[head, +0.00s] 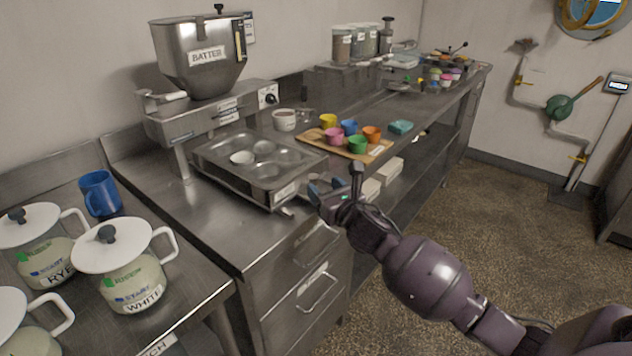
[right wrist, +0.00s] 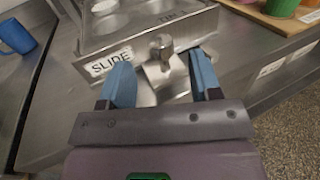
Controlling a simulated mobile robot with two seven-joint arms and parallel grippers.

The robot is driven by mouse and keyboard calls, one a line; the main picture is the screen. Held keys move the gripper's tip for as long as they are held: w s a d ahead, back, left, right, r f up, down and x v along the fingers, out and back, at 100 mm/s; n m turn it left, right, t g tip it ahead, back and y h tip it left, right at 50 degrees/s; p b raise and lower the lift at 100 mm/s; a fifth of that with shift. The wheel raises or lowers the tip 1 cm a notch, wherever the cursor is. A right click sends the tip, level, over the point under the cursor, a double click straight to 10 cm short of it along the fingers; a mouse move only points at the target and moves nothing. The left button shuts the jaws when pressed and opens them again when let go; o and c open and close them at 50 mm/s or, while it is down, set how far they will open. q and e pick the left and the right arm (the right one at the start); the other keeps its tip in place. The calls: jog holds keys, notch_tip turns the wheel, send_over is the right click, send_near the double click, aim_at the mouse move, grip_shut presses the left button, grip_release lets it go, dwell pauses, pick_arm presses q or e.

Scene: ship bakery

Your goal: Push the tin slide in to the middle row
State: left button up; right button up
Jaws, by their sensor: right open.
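The tin slide (head: 205,175) is a metal tray under the batter hopper (head: 205,60); its SLIDE label also shows on its front wall in the right wrist view (right wrist: 108,64). It carries a muffin tin (head: 290,160) with round cups, one holding something pale. A metal knob (right wrist: 161,46) stands at the slide's front edge. My right gripper (head: 322,187) is at the slide's front corner, open, its blue fingertips (right wrist: 162,78) on either side of the knob's bracket. I cannot tell whether they touch it. My left gripper is not in view.
A wooden board (head: 312,139) with several coloured cups lies just right of the slide. A white mug (head: 284,120) stands behind. Lidded jars (head: 125,265) and a blue mug (head: 100,195) stand on the left counter. Drawers with handles (head: 318,293) are below the slide.

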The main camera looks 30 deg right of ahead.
aim_at(316, 180)
jog(key=shift+w, duration=2.2)
jog(key=shift+c, duration=0.5)
grip_shut()
